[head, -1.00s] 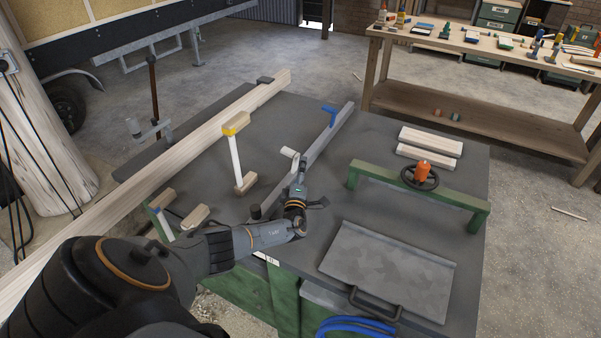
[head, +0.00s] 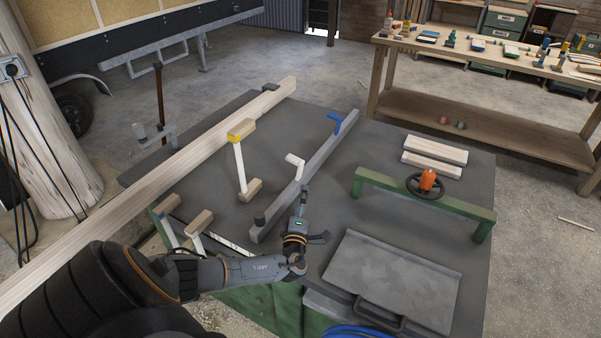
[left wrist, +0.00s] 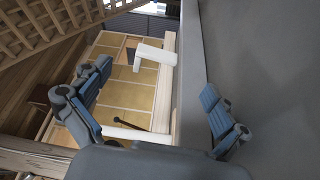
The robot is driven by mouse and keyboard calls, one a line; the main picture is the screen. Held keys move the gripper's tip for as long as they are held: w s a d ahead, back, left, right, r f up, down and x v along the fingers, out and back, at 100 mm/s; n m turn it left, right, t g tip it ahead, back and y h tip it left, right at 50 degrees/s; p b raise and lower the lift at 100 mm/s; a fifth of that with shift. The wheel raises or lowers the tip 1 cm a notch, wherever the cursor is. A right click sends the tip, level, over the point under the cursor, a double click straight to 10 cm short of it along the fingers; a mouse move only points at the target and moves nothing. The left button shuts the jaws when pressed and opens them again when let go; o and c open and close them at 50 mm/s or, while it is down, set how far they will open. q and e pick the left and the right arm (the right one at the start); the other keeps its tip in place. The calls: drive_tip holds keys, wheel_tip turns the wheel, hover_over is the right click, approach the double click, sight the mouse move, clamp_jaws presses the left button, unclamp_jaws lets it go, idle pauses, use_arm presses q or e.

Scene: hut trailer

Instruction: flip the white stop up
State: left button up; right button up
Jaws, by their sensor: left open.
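The white stop (head: 294,160) is a small bent white piece on the long grey rail (head: 318,152), about midway along it. In the left wrist view the white stop (left wrist: 155,55) shows as an L-shaped block beyond my fingers. My left gripper (head: 312,217) is open and empty, to the right of the rail's near part and nearer me than the white stop, apart from it. In the left wrist view my open left gripper (left wrist: 152,100) has its fingers spread wide with nothing between them. My right gripper is not in view.
The rail also carries a blue stop (head: 338,122) at its far end and a dark stop (head: 260,221) at its near end. A long timber (head: 200,145) lies left. A green frame with a handwheel (head: 424,184) and a grey metal plate (head: 390,280) are right.

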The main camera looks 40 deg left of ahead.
use_arm(q)
drive_tip(key=shift+v, duration=1.35)
